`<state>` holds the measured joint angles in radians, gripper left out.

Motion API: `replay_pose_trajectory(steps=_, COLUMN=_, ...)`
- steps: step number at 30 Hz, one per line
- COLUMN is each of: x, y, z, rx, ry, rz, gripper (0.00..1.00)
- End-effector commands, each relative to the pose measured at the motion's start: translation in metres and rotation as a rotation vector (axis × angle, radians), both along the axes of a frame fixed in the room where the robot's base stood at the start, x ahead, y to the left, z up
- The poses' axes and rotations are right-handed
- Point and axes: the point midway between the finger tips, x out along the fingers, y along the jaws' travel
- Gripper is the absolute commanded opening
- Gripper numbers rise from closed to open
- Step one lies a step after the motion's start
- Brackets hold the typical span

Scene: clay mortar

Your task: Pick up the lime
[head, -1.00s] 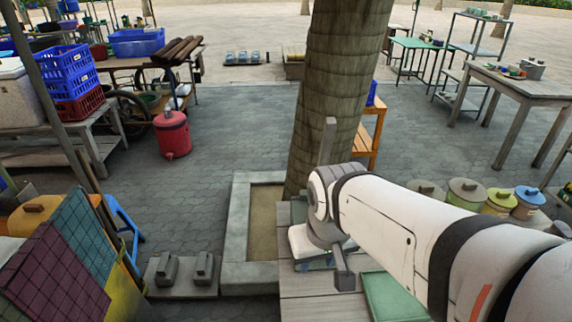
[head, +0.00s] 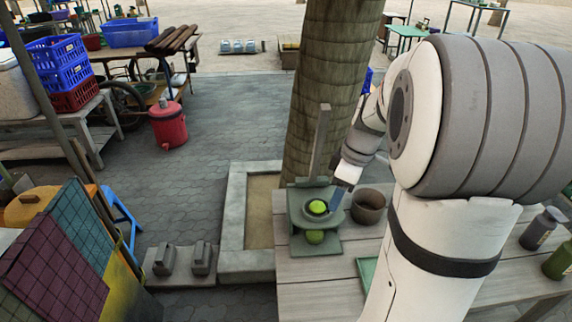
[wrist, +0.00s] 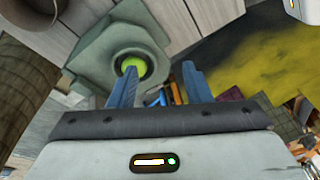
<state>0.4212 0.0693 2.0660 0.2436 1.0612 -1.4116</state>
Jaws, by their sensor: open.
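A green lime (head: 317,207) sits in the round cup of a grey-green stand (head: 297,213) on the wooden table. A second lime (head: 314,237) lies lower, at the front of the stand. My gripper (head: 338,197) is just right of the upper lime, and my arm fills the right side. In the wrist view, my gripper (wrist: 161,76) is open with nothing between its fingers. One lime (wrist: 133,64) shows there in the round opening, beyond the left fingertip, which partly overlaps it. The wrist view does not show clearly which lime this is.
A brown clay mortar (head: 369,206) stands right of the stand. An upright bar (head: 319,145) rises behind the upper lime. The plank table (head: 305,271) has bare room at its front left. A palm trunk (head: 325,110) stands behind. Dark bottles (head: 541,228) stand at the right.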

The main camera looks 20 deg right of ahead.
Motion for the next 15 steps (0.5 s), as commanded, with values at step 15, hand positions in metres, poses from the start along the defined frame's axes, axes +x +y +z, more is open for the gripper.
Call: replay_pose_trajectory(steps=15, x=0.041, y=-0.111, z=-0.05, rx=0.139, ry=-0.174, rz=0.48, gripper=0.44)
